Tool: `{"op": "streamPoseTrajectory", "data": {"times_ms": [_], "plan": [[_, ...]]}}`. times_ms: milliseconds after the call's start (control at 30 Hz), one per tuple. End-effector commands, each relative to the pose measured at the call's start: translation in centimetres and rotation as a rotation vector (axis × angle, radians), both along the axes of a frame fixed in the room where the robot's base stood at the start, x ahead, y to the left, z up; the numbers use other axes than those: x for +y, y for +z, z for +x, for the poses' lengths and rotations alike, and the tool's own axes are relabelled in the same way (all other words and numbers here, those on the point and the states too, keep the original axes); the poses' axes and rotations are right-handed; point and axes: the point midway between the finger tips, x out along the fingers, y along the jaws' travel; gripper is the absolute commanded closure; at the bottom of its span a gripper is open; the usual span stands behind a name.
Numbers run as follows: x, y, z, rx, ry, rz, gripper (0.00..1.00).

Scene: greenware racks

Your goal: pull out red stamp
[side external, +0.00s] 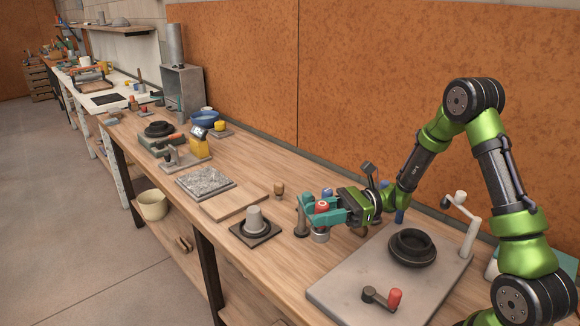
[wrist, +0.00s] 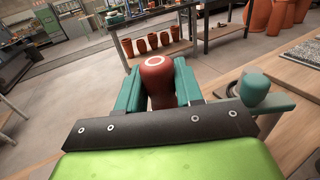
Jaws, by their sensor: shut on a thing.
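The red stamp (wrist: 158,82) has a rounded top with a pale ring and stands between the two teal fingers of my gripper (wrist: 157,70) in the wrist view. The fingers touch it on both sides. In the side view my gripper (side external: 321,211) reaches in from the right, shut on the red stamp (side external: 322,205) above the bench. A grey round piece (side external: 320,236) shows just below the stamp; I cannot tell whether the two touch. The stamp's lower part is hidden by the fingers.
A brown-grey upright tool (side external: 301,222) stands close left of my gripper. A teal knob (wrist: 255,87) is close right in the wrist view. A grey slab (side external: 345,292) with a black ring (side external: 412,247) lies in front.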

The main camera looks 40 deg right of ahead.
Motion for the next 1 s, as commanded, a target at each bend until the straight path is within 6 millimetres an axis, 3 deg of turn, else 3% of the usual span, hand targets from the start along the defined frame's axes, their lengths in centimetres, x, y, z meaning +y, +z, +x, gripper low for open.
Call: {"op": "streamPoseTrajectory", "data": {"times_ms": [1000], "plan": [[0.0,4.2,0.0,-0.002,0.000,-0.001,1.00]]}}
